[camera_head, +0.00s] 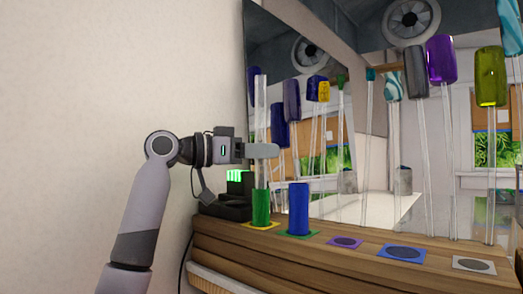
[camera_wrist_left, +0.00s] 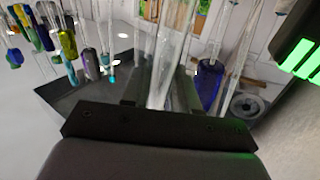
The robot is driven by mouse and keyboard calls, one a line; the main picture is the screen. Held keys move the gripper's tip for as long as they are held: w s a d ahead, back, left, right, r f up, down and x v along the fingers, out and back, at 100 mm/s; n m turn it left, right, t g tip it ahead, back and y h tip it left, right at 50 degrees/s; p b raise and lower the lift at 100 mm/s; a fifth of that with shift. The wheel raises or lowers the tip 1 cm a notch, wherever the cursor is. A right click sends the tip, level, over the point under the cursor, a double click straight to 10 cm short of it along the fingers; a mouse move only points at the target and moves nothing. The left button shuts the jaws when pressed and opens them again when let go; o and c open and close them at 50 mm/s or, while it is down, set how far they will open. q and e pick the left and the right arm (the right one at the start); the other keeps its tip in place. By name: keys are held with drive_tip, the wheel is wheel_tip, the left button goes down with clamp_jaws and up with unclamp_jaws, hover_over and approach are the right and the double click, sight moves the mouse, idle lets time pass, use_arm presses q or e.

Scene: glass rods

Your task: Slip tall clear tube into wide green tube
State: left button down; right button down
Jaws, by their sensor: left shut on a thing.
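My left gripper (camera_head: 262,150) is shut on the tall clear tube (camera_head: 260,100) and holds it upright. The tube rises well above the fingers and also shows between them in the left wrist view (camera_wrist_left: 168,50). The wide green tube (camera_head: 261,207) stands upright on a yellow mat at the left of the wooden shelf. The clear tube's lower part is directly above the green tube in the head view and meets its top edge there. I cannot tell whether its end is inside. My right gripper is not in view.
A wide blue tube (camera_head: 298,209) stands just right of the green one. Empty purple (camera_head: 345,242), blue (camera_head: 403,253) and grey (camera_head: 474,265) mats lie farther right. Several thin clear rods with coloured tubes on top stand behind. A black device (camera_head: 225,206) stands at left.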

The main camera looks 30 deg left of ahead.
use_arm(q)
drive_tip(key=c, duration=0.8)
unclamp_jaws()
drive_tip(key=b+v, duration=0.1)
drive_tip(key=v, duration=0.6)
drive_tip(key=shift+s, duration=0.1)
